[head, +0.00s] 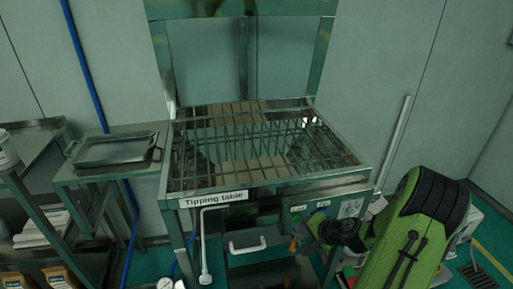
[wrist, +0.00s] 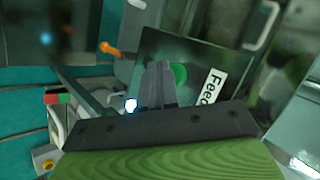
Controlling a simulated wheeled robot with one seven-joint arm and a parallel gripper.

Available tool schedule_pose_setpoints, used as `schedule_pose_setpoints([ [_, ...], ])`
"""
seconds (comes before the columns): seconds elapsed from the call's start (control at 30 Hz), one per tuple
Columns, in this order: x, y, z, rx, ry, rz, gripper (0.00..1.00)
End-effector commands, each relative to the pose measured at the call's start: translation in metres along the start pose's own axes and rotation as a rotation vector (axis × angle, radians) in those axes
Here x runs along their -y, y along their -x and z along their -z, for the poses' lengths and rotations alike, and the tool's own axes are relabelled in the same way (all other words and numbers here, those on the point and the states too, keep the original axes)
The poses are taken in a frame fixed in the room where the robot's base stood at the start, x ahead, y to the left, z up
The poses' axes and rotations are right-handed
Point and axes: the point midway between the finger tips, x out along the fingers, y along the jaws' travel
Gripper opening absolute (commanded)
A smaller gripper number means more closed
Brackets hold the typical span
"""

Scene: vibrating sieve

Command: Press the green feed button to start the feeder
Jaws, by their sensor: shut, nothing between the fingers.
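The green feed button (wrist: 181,75) shows in the wrist view on a dark panel (wrist: 200,48), beside a white label (wrist: 213,87) reading "Feed", which is partly cut off from sight. My gripper (wrist: 157,66) is shut and empty, its fingers together. The fingertips appear just left of the button and partly overlap its edge in the picture; I cannot tell whether they touch it. In the head view my gripper (head: 313,224) is at the front right of the tipping table (head: 178,187), below its front edge.
The table has a metal grate on top, with a white handle (head: 247,245) and a white pipe (head: 203,240) below its front. An orange part (head: 293,244) sits near my gripper. A side table with a metal tray (head: 115,150) and a shelf stand at left.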

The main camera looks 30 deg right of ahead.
Motion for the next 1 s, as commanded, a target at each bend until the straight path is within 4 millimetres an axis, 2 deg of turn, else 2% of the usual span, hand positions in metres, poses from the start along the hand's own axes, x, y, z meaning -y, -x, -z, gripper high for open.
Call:
schedule_pose_setpoints([
  [1.0, 0.0045, -0.0059, 0.0044, -0.001, 0.0, 0.0, 0.0],
])
